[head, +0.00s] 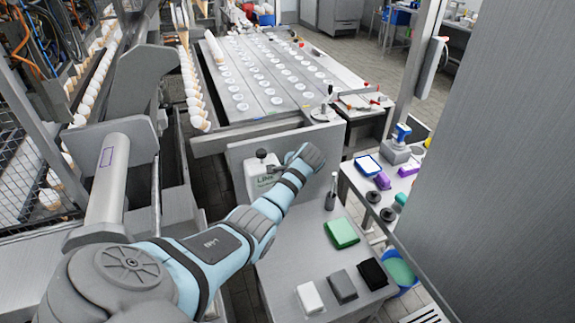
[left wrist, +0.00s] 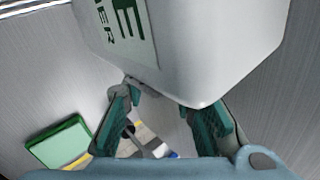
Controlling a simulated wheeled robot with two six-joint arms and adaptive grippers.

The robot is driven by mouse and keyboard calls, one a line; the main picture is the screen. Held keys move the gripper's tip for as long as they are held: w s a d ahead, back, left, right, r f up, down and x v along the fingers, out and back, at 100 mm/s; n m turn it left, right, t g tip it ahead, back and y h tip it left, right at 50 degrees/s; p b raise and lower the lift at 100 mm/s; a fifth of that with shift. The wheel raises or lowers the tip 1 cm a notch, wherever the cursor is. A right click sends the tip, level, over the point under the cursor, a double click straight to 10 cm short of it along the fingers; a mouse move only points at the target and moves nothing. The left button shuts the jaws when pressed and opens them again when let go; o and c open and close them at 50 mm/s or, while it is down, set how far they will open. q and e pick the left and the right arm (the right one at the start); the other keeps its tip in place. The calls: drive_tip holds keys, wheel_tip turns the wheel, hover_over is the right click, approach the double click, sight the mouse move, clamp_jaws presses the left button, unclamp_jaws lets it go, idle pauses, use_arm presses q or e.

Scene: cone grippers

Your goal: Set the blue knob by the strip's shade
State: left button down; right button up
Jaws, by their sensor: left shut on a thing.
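A pale grey canister (head: 256,178) with a green-lettered label and black cap is in front of an upright metal panel in the head view. It fills the top of the left wrist view (left wrist: 205,45). My left gripper (head: 305,158) is at its right side, shut on it; the canister hides part of the green-padded fingers (left wrist: 165,118). Whether it touches the worktop is unclear. Small patches of yellow, white and blue (left wrist: 172,155) show between the fingers; I cannot tell whether they are the strip or the knob. No blue knob is clearly visible. My right gripper is not in view.
The metal worktop (head: 290,255) holds a green block (head: 341,232), white (head: 310,297), grey (head: 342,286) and black (head: 373,273) blocks, and a small dark-based upright item (head: 331,192). A side table holds a blue-handled device (head: 402,132) and a blue-rimmed tray (head: 367,165).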

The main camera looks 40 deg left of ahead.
use_arm(q)
drive_tip(key=shift+a+r+g+h, duration=0.15)
drive_tip(key=shift+g+h, duration=0.35)
drive_tip(key=shift+h, duration=0.4)
drive_tip(key=c, duration=1.3)
unclamp_jaws()
drive_tip(key=v, duration=0.8)
